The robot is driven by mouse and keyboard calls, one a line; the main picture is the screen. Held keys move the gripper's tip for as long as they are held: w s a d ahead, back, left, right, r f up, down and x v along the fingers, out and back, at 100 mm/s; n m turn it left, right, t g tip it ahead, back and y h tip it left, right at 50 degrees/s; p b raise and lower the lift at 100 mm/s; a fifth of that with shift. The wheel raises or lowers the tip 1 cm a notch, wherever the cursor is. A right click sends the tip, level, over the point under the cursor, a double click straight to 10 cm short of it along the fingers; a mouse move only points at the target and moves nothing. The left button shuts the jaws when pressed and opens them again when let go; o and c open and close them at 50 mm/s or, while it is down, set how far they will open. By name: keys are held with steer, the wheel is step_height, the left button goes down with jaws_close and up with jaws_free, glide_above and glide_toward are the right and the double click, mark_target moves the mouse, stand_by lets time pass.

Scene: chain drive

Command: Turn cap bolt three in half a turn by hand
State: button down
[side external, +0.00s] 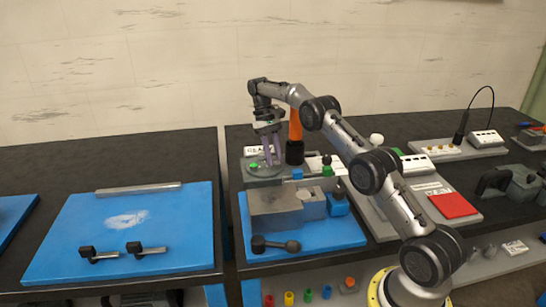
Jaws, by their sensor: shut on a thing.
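My gripper (272,156) points down over a round grey part (262,171) at the back of the right-hand bench. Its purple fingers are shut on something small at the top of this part. The thing between the fingers is too small to make out; it is in the place where a cap bolt could sit. A small green piece (253,166) shows on the round part just left of the fingers. I cannot tell the bolts' numbers or how deep any of them sits.
An orange and black upright (295,130) stands close to the right of my gripper. A grey metal block (274,211) sits on a blue mat (310,238) in front. A black-knobbed handle (275,244) lies at the front. The left bench's blue mat (60,240) is mostly clear.

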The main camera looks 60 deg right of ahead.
steer(key=shift+d+r+m, duration=0.1)
steer(key=shift+r+m, duration=0.3)
steer(key=shift+m, duration=0.2)
steer(key=c, duration=0.9)
jaws_free()
steer(key=shift+o, duration=1.3)
steer(key=shift+f, duration=0.2)
